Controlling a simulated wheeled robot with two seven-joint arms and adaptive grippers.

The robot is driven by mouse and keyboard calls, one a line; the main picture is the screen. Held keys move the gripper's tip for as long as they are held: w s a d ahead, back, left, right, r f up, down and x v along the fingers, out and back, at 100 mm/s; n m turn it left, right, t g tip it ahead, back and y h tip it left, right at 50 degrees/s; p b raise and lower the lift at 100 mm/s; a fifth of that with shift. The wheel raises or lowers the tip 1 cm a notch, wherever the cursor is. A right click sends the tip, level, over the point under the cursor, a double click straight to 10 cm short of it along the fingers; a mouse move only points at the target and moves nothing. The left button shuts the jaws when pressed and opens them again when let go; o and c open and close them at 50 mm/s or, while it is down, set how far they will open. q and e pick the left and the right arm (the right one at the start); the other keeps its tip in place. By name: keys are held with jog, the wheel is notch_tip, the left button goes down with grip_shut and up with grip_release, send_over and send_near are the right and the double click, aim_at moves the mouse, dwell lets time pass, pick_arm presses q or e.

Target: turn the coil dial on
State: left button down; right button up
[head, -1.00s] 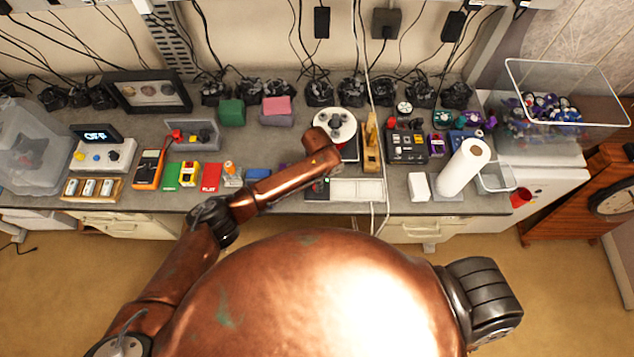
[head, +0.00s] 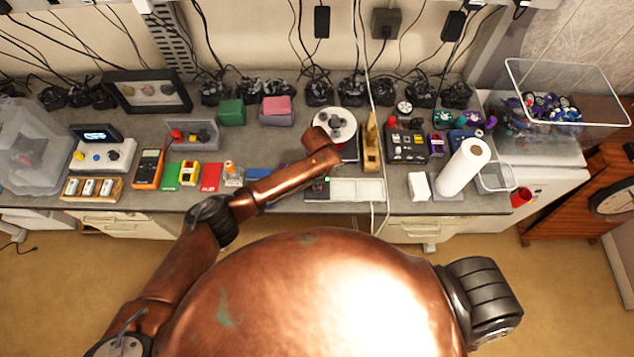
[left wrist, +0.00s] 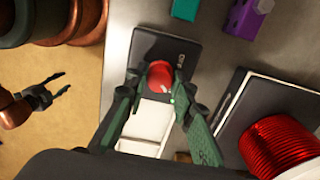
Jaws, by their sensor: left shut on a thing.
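The coil dial is a red round knob (left wrist: 159,76) on a dark panel (left wrist: 165,45) with partly hidden white lettering. In the left wrist view my left gripper (left wrist: 157,84) has its green fingers on both sides of the knob, shut on it. I cannot read the knob's setting. In the head view my left forearm and wrist cover the knob, and part of the dark panel (head: 314,190) shows at the bench's front edge. My right gripper (left wrist: 52,93) hangs over the floor in the left wrist view, open and empty.
A red wire coil (left wrist: 280,145) on a dark base stands right of the knob in the left wrist view. A white tray (head: 357,190) lies beside the panel. A wooden plane (head: 371,145), a paper roll (head: 465,168) and a multimeter (head: 149,168) stand along the crowded bench.

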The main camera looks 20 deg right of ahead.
pick_arm(q)
jog(key=c, duration=1.6)
grip_release()
pick_arm(e)
jog(key=shift+d, duration=0.1)
pick_arm(q)
notch_tip(320, 180, up, 12)
jog(key=shift+r, duration=0.1)
jog(key=shift+a, duration=0.1)
